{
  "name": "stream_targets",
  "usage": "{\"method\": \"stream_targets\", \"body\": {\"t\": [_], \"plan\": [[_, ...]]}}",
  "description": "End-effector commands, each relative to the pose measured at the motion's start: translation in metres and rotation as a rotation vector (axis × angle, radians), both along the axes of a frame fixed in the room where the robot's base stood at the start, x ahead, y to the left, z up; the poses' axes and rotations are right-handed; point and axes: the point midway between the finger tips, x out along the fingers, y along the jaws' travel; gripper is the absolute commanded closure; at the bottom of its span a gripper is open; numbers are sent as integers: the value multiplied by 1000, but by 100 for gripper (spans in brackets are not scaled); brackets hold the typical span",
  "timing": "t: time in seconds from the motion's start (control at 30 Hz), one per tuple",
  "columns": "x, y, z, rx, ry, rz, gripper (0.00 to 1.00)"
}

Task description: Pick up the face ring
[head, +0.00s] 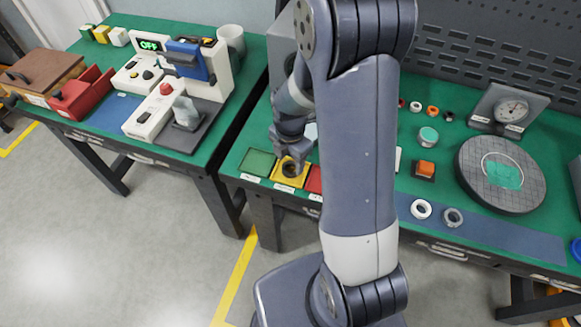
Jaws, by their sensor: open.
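Which piece is the face ring I cannot tell for sure. A white ring (421,209) and a grey ring (453,217) lie side by side on the blue strip at the bench's front edge. A thin pale ring outline (487,158) shows around a teal patch on the round dark plate (528,185). My gripper (292,163) is open, pointing down over the yellow tray (278,179). Something dark and round (289,172) shows in that tray below the fingers. My arm hides part of the bench.
A green tray (257,162) and a red tray (315,180) flank the yellow one. A dial gauge (511,110), teal-topped jar (428,136) and orange block (426,168) stand right of my arm. A second bench at left holds a test machine (190,75).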

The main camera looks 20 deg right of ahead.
Motion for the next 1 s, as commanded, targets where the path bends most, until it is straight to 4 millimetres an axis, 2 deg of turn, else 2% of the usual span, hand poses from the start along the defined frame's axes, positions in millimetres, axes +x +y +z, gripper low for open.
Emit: {"method": "stream_targets", "body": {"t": [0.2, 0.5, 0.9, 1.0], "plan": [[-1, 0, -22, 0, 1, 0, 47], [0, 0, -25, 0, 0, 0, 48], [0, 0, -25, 0, -1, 0, 80], [0, 0, -25, 0, -1, 0, 81]]}}
